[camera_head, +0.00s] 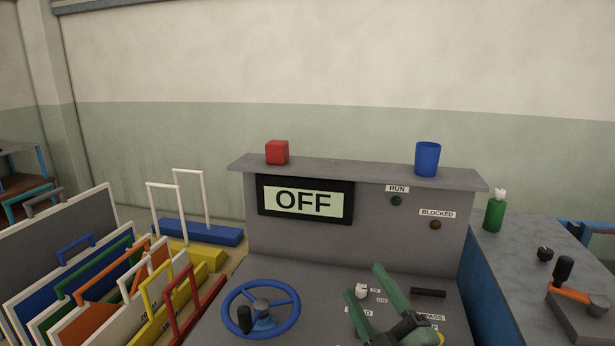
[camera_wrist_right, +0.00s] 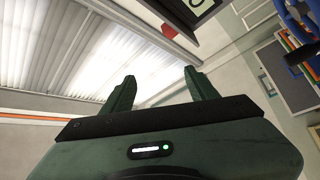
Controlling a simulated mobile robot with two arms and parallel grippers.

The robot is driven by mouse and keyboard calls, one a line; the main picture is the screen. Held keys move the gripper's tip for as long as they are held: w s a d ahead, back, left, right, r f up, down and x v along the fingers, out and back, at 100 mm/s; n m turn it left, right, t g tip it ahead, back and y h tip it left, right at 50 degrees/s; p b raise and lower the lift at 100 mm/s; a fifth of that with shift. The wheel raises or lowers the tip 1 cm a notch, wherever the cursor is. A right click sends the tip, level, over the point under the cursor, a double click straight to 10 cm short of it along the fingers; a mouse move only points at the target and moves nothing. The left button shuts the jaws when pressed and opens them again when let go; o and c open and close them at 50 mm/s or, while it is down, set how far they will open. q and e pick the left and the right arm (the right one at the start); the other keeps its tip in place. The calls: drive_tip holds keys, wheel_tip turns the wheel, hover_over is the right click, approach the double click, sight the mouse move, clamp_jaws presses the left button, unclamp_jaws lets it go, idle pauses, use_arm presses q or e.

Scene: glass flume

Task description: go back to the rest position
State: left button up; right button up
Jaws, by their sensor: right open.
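My right gripper (camera_head: 363,281) is at the lower right of the head view, in front of the console (camera_head: 350,262). Its two green fingers point up and are spread apart with nothing between them. In the wrist view my right gripper (camera_wrist_right: 159,75) also shows open and empty, against the bright ceiling. In the head view it hides part of the console's sloping panel and some labels. I cannot tell whether it touches the panel. My left gripper is not in view.
A blue handwheel (camera_head: 261,310), white knob (camera_head: 361,291) and black handle (camera_head: 428,293) are on the console. A red cube (camera_head: 277,152) and blue cup (camera_head: 427,159) stand on its shelf. The display (camera_head: 305,202) reads OFF. Coloured panels (camera_head: 100,290) stand left; a bench (camera_head: 530,262) stands right.

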drive_tip(key=s+d+f+m+g+h, duration=0.3)
drive_tip(key=d+f+m+h, duration=0.15)
drive_tip(key=f, duration=0.45)
drive_tip(key=s+d+f+m+g+h, duration=0.35)
drive_tip(key=d+f+m, duration=0.2)
drive_tip(key=f, duration=0.25)
drive_tip(key=s+f+m+g, duration=0.2)
drive_tip(key=s+f+g, duration=0.3)
drive_tip(key=s+f, duration=0.45)
drive_tip(key=s+f+m+g, duration=0.2)
drive_tip(key=s+f+g, duration=0.35)
drive_tip(key=s, duration=0.65)
wheel_tip(320, 180, down, 32)
drive_tip(key=s+g+b, duration=0.1)
drive_tip(key=s+b, duration=0.1)
drive_tip(key=b, duration=0.4)
drive_tip(key=s+d+f+g+b, duration=0.1)
drive_tip(key=s+d+f+b, duration=0.2)
drive_tip(key=s+f, duration=1.3)
wheel_tip(320, 180, down, 3)
drive_tip(key=shift+s+f+n+b, duration=0.15)
drive_tip(key=shift+s+n+b, duration=0.15)
drive_tip(key=shift+n+b, duration=0.15)
